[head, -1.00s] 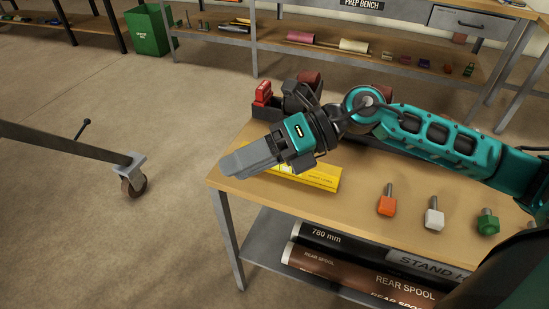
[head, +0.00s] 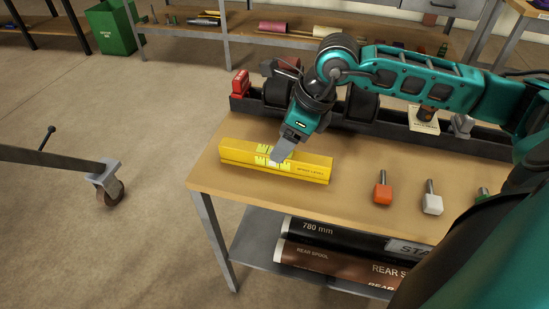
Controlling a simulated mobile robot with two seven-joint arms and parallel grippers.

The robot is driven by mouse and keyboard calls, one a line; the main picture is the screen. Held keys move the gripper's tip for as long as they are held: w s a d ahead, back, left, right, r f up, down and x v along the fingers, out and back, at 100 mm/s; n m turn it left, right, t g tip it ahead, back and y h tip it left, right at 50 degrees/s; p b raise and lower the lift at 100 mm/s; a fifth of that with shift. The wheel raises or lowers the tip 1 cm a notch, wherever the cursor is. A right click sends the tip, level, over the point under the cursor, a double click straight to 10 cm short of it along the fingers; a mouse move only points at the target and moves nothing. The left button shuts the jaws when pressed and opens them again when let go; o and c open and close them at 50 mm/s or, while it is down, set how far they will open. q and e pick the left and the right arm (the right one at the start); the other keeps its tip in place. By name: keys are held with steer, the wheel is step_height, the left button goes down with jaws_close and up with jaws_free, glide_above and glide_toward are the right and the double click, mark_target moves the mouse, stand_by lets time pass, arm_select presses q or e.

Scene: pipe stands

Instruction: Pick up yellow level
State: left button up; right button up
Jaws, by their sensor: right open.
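The yellow level (head: 311,169) is a long yellow bar with bright green vials, lying on the wooden bench top (head: 350,200) near its left end. My right gripper (head: 277,160) points down over the middle of the level and covers part of it. Its grey fingers overlap in this view, and it is open. I cannot tell whether the fingertips touch the level or straddle it. My left gripper is not in view.
A dark rack (head: 390,127) with rollers and a red clamp (head: 240,84) runs along the bench's back edge. Orange (head: 382,193), white (head: 432,204) and green (head: 482,193) knobs stand to the right. Pipes (head: 330,263) lie on the shelf below. A wheeled frame (head: 60,160) stands at left.

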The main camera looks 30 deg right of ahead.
steer(key=x, duration=0.5)
steer(key=shift+w+a, duration=0.1)
steer(key=shift+a, duration=0.05)
steer(key=shift+c, duration=0.4)
steer(key=shift+r, duration=0.1)
jaws_close()
